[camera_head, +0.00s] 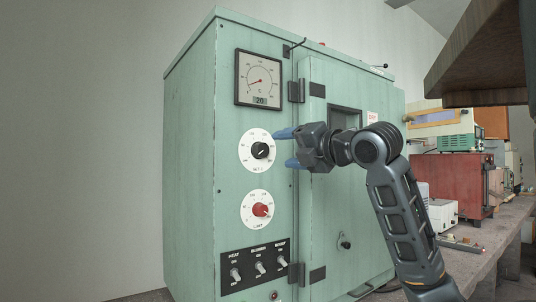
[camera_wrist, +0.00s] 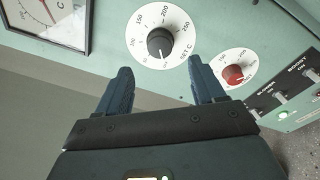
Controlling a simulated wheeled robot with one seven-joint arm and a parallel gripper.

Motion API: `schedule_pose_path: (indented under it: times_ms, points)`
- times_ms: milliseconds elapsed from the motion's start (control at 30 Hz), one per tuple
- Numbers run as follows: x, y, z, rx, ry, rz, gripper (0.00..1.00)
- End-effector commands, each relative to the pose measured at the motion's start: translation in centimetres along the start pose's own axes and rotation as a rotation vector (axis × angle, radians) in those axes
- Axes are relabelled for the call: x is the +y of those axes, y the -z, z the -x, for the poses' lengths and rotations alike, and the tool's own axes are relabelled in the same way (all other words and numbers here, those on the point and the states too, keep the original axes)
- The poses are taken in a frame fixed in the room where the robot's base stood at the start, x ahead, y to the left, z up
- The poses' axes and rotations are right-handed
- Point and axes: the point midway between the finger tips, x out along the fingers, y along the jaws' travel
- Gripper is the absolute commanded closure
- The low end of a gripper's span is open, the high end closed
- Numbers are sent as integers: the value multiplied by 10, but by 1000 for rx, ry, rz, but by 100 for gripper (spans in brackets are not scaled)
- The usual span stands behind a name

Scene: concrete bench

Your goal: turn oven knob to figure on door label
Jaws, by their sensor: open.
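The oven (camera_head: 240,60) is a tall pale green cabinet. Its black set knob (camera_head: 260,150) sits on a white round dial; the wrist view shows the knob (camera_wrist: 159,42) with figures such as 100, 150, 200 and 250 around it. Below is a red limit knob (camera_head: 260,209), also in the wrist view (camera_wrist: 233,74). My gripper (camera_head: 283,148) is open and empty, its blue fingers pointing at the set dial from the right, apart from the knob. A small white label (camera_head: 373,117) with red print is on the door, partly hidden by my arm; its figure is too small to read.
A gauge (camera_head: 259,79) with a display reading about 20 is above the dials. Switches (camera_head: 258,267) marked heat, blower and boost are below. Door hinges (camera_head: 296,91) stand out near my gripper. A bench (camera_head: 490,235) with instruments is at right.

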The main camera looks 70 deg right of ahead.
Motion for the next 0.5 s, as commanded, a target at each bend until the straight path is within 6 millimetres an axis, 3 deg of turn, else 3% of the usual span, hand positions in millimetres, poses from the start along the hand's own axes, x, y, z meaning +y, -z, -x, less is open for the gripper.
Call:
schedule_pose_path:
  times_ms: [167,500]
  points:
    - [1,-2,-11,1,8,15,32]
    - [1,-2,-61,1,6,12,32]
